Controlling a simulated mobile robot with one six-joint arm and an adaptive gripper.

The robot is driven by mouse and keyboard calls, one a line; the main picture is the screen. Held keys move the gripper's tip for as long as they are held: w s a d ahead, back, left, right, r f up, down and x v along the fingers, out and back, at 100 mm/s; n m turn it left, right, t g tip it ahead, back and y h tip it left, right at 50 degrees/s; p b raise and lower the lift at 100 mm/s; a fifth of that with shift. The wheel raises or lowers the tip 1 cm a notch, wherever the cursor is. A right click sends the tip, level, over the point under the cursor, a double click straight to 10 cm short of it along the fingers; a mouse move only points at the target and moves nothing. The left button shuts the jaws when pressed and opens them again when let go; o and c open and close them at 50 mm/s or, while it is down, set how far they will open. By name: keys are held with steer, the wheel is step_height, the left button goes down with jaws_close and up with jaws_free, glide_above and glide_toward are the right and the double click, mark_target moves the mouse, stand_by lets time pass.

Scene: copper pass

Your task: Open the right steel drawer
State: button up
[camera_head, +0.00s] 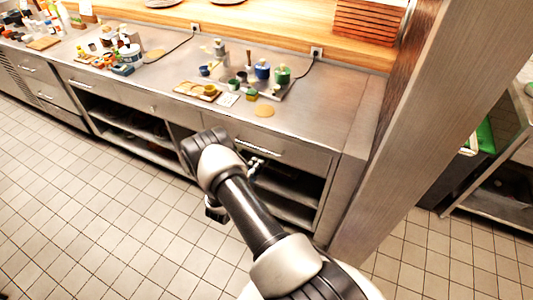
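The right steel drawer (295,158) is in the front of the long steel counter, under its right end. It looks shut, its front level with the counter face. Its bar handle (259,148) runs along the front near the upper edge. My arm reaches up from the bottom right, and its wrist hides the left part of this drawer front. My gripper (256,164) shows only in part, small and dark, just below the handle and in front of the open shelf. I cannot tell whether it touches the handle, or whether its fingers are open or shut.
More drawers (83,84) line the counter to the left, with open shelves (125,118) below. Jars, a tray (198,91) and boards stand on the countertop (335,98). A steel post (400,130) rises right of the counter. The tiled floor (90,210) in front is clear.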

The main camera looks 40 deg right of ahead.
mark_target(267, 151)
steer(key=b+x, duration=0.2)
steer(key=x, duration=0.9)
steer(key=shift+w+d+b, duration=0.1)
steer(key=shift+b, duration=0.2)
steer(key=shift+c, duration=0.4)
jaws_close()
